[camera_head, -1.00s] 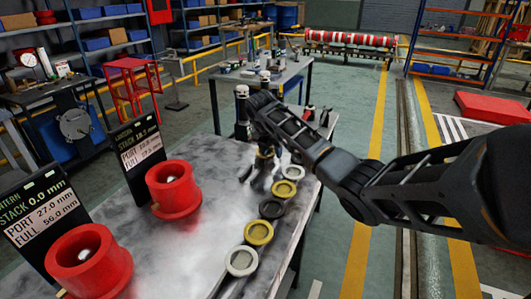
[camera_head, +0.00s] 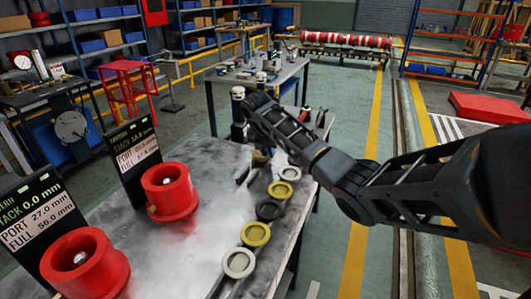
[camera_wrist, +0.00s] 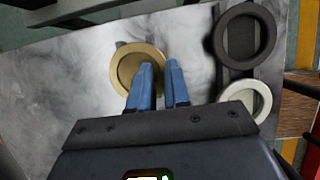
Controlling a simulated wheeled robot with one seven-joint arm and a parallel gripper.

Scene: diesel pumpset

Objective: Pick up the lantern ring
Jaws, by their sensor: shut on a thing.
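A brass-coloured ring (camera_wrist: 123,68), which I take for the lantern ring, shows in the wrist view with a dished centre. My gripper (camera_wrist: 160,72) has its two blue fingers close together at the ring's right side, shut on its rim. The fingers cover part of that rim. There the arm and fingers hide most of the held ring. I cannot tell how high it is above the table.
A black ring (camera_wrist: 216,36) and a white ring (camera_wrist: 264,100) lie right of my gripper. More rings, including a yellow one (camera_head: 256,234), line the table's right edge. Two red cylinders (camera_head: 170,190) (camera_head: 85,262) stand left by black display boards. The table's middle is clear.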

